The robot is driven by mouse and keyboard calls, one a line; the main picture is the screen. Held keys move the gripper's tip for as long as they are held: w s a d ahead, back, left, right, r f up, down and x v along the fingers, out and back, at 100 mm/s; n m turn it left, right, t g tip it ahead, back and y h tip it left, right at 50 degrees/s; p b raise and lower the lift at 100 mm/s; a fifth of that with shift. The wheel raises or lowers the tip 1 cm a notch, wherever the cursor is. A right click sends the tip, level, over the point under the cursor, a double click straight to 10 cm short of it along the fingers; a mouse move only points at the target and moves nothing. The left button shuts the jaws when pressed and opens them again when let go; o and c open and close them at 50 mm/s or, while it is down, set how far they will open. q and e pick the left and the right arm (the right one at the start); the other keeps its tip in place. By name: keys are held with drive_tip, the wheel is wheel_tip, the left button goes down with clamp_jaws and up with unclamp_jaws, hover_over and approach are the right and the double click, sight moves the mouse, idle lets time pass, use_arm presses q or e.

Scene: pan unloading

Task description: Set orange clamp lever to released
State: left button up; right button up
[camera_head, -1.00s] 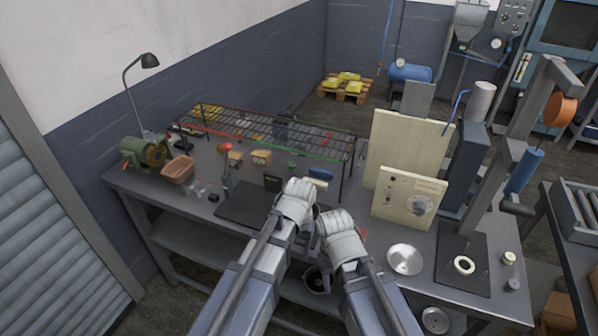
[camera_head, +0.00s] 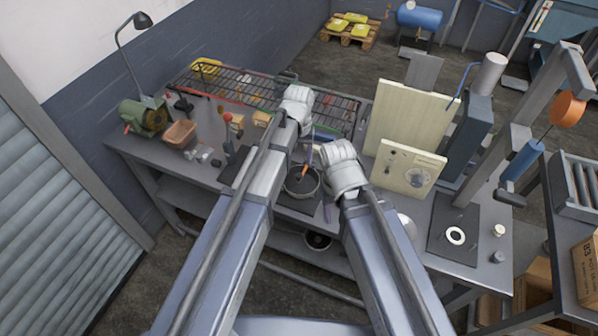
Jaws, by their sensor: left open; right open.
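A small orange piece (camera_head: 303,171), which looks like the clamp lever, shows between my two arms at a round grey pan-like part (camera_head: 302,187) on the bench. It is too small to tell its setting. My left gripper (camera_head: 304,128) is open, beyond and above the orange piece; its own wrist hides most of its fingers. My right gripper (camera_head: 326,203) is open, just right of the round part. I see nothing held in either gripper, and I cannot tell whether either touches the round part.
A wire rack (camera_head: 245,88) runs along the back of the bench. Pale panels (camera_head: 408,168) stand to the right. A green grinder (camera_head: 146,117), a lamp (camera_head: 141,21) and a pinkish bin (camera_head: 180,134) are at the left. A dark plate with a white ring (camera_head: 455,236) lies at the right.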

sight(299, 175)
use_arm(q)
wheel_tip(299, 175, down, 7)
drive_tip(key=b, duration=0.6)
drive_tip(key=shift+r, duration=0.1)
drive_tip(key=shift+c, duration=0.3)
clamp_jaws()
idle(0.8)
